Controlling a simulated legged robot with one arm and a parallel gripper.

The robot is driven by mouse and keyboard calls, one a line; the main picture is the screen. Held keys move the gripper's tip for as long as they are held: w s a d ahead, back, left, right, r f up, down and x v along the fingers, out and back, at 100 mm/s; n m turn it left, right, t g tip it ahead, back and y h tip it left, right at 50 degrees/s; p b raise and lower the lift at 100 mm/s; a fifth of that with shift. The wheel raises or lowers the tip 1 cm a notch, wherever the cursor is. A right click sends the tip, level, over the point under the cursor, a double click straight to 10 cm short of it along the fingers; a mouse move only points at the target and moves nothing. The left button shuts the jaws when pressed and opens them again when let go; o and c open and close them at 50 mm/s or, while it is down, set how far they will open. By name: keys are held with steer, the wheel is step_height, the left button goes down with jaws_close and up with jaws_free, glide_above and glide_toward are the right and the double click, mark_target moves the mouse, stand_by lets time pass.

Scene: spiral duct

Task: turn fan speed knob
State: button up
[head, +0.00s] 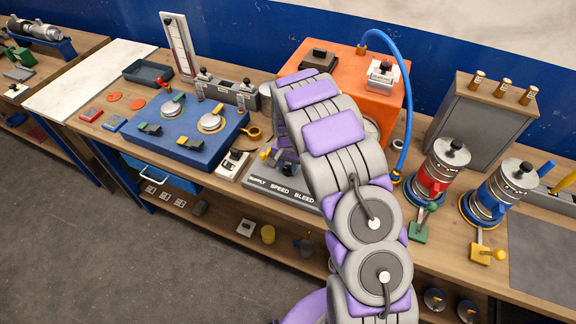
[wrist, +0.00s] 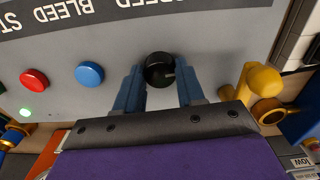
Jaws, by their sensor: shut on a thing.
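The fan speed knob (wrist: 158,66) is a round black knob with a small pale mark on its right side in the wrist view. It sits on a light grey panel (wrist: 120,52), near the upside-down "SPEED" label. My gripper (wrist: 159,78) has its two blue fingers on either side of the knob, shut on it. In the head view the same panel (head: 288,196) shows "SUPPLY SPEED BLEED" along its front edge. My arm hides the knob and most of the gripper there.
Beside the knob are a blue button (wrist: 89,73), a red button (wrist: 34,79), a lit green lamp (wrist: 25,112) and a yellow lever (wrist: 258,85). An orange box (head: 335,65) with a blue hose (head: 409,110) stands behind. A blue box (head: 185,130) stands left.

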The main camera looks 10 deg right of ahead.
mark_target(288, 168)
steer(key=shift+w+r+m, duration=0.15)
steer(key=shift+w+m, duration=0.05)
steer(key=shift+m, duration=0.5)
steer(key=o, duration=0.8)
steer(key=shift+w, duration=0.1)
steer(key=shift+o, duration=1.2)
steer(key=shift+s, duration=0.2)
step_height(288, 168, up, 17)
steer(key=p, duration=0.1)
